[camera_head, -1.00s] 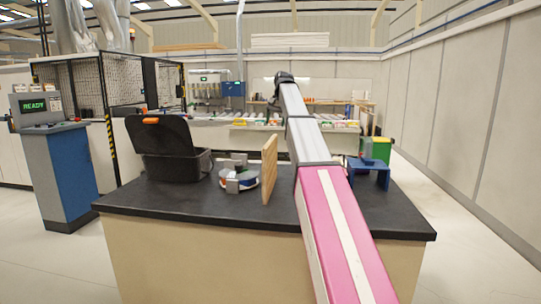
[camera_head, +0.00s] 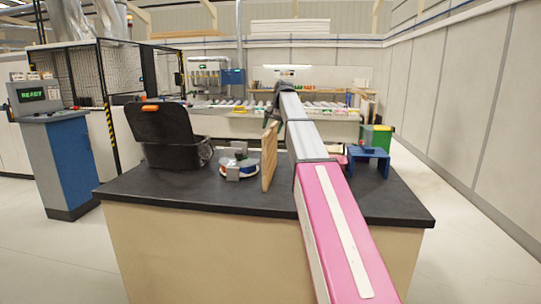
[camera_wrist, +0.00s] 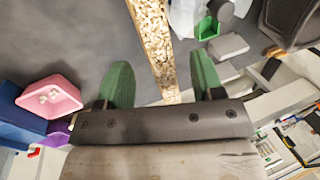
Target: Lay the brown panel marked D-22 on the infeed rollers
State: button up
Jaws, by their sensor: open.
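A wooden panel (camera_head: 269,157) stands on edge, upright, on the dark bench; no marking on it is readable from here, so I cannot tell if it is D-22. In the wrist view its speckled chipboard edge (camera_wrist: 157,45) runs between the two green fingers of my gripper (camera_wrist: 162,82). The fingers are open, one on each side of the panel, with gaps showing. In the head view my arm hides most of the gripper near the panel's top. A long bed with rollers (camera_head: 325,111) stands at the back; whether it is the infeed is unclear.
On the bench (camera_head: 205,199), an open black case (camera_head: 172,140) and a round holder with grey blocks (camera_head: 238,170) stand left of the panel. A blue stand (camera_head: 368,158) is to the right, with a pink piece (camera_wrist: 50,97) near it. A console reading READY (camera_head: 38,95) stands at left.

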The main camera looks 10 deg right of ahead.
jog(key=shift+x, duration=0.95)
grip_shut()
jog(key=shift+a+r, duration=0.1)
jog(key=shift+r, duration=0.05)
dwell(0.5)
